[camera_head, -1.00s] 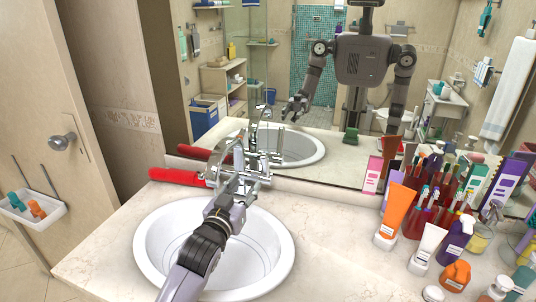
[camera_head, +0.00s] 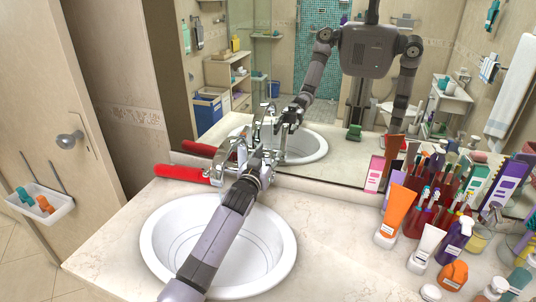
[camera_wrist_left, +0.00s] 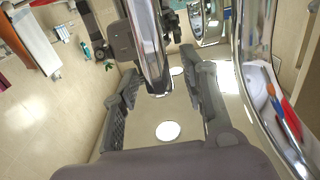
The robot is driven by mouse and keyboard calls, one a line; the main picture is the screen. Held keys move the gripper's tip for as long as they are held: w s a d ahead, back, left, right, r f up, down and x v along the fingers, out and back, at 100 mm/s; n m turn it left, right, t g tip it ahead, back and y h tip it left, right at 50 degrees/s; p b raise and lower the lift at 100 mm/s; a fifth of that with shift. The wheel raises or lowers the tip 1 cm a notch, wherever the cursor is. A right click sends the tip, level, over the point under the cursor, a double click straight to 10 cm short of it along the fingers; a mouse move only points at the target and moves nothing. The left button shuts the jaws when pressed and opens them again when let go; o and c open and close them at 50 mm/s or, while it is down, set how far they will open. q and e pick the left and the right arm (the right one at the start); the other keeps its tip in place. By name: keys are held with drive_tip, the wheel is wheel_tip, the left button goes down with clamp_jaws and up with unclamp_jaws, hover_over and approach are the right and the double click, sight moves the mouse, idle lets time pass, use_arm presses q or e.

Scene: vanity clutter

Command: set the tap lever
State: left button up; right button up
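The chrome tap (camera_head: 232,158) stands behind the white basin (camera_head: 152,245) in the head view. My left gripper (camera_head: 264,157) is at the tap's right side, partly hidden by my wrist and overlapping the chrome. In the left wrist view its two fingers (camera_wrist_left: 165,105) are spread apart. A shiny chrome bar (camera_wrist_left: 149,45), which looks like the tap lever, reaches down between them. I cannot tell whether a finger touches it. A large curved chrome part (camera_wrist_left: 252,60) passes close to the right finger. My right gripper is not seen directly.
A red-handled item (camera_head: 182,174) lies left of the tap. The mirror (camera_head: 350,150) is close behind the tap. An orange tube (camera_head: 396,212), a white tube (camera_head: 427,243) and several bottles and brushes crowd the counter's right. The counter (camera_head: 335,235) right of the basin is clear.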

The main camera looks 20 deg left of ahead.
use_arm(q)
drive_tip(key=shift+w, duration=0.1)
clamp_jaws()
idle(0.6)
idle(0.3)
